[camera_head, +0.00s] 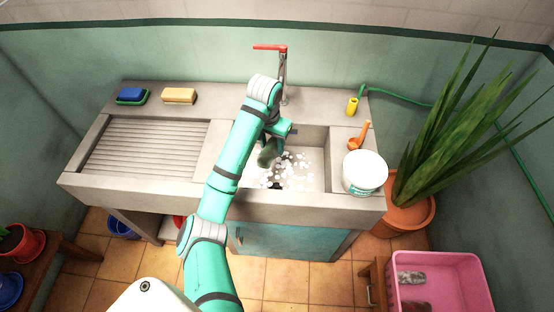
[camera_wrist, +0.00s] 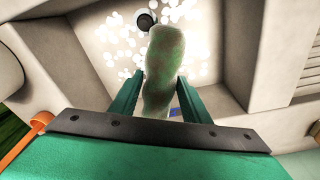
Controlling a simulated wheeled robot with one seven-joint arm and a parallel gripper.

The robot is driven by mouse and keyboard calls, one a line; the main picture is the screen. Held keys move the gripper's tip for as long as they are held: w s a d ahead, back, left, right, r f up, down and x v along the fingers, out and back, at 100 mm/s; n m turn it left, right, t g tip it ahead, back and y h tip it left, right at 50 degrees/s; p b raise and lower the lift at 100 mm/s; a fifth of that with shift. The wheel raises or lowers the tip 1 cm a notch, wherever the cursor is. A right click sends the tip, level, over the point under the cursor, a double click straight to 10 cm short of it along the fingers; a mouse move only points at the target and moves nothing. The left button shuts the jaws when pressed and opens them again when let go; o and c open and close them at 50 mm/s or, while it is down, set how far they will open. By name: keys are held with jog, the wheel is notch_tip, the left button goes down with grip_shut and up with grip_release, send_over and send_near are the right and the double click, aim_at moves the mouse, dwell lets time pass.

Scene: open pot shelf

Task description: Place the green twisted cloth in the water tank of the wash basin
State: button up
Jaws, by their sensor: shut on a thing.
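The green twisted cloth (camera_head: 268,152) hangs from my gripper (camera_head: 278,136) over the basin's water tank (camera_head: 312,160), seen in the head view. In the wrist view the cloth (camera_wrist: 163,70) is a dull green, mottled roll between the two teal fingers of my gripper (camera_wrist: 162,95). The fingers are shut on it. The tank (camera_wrist: 85,35) lies beyond the cloth, with white foam-like spots and a dark round drain (camera_wrist: 145,19). My arm hides part of the tank's left side in the head view. I cannot tell whether the cloth touches the tank floor.
A red-handled tap (camera_head: 283,70) stands behind the tank. A white bucket (camera_head: 364,173) and an orange scoop (camera_head: 358,140) sit right of it, with a yellow object (camera_head: 352,106) behind. The ribbed drainboard (camera_head: 145,150) at left is bare. Two sponges (camera_head: 131,95) (camera_head: 179,96) lie behind it.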

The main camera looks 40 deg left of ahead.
aim_at(274, 151)
notch_tip(274, 151, down, 4)
jog(key=shift+w+d+r, duration=0.1)
jog(key=shift+d+r, duration=0.05)
jog(key=shift+r, duration=0.1)
jog(key=shift+w+f, duration=0.15)
jog(key=f, duration=0.7)
jog(key=shift+s+f, duration=0.3)
jog(key=shift+f, duration=0.05)
jog(key=w+a, duration=0.2)
jog(key=w, duration=0.1)
jog(key=shift+w+r, duration=0.1)
jog(key=shift+r, duration=0.05)
jog(key=shift+w+a, duration=0.1)
jog(key=shift+w, duration=0.2)
jog(key=shift+s+f, duration=0.1)
jog(key=shift+f, duration=0.55)
jog(key=shift+s+a, duration=0.15)
jog(key=shift+f, duration=0.15)
jog(key=o, duration=1.2)
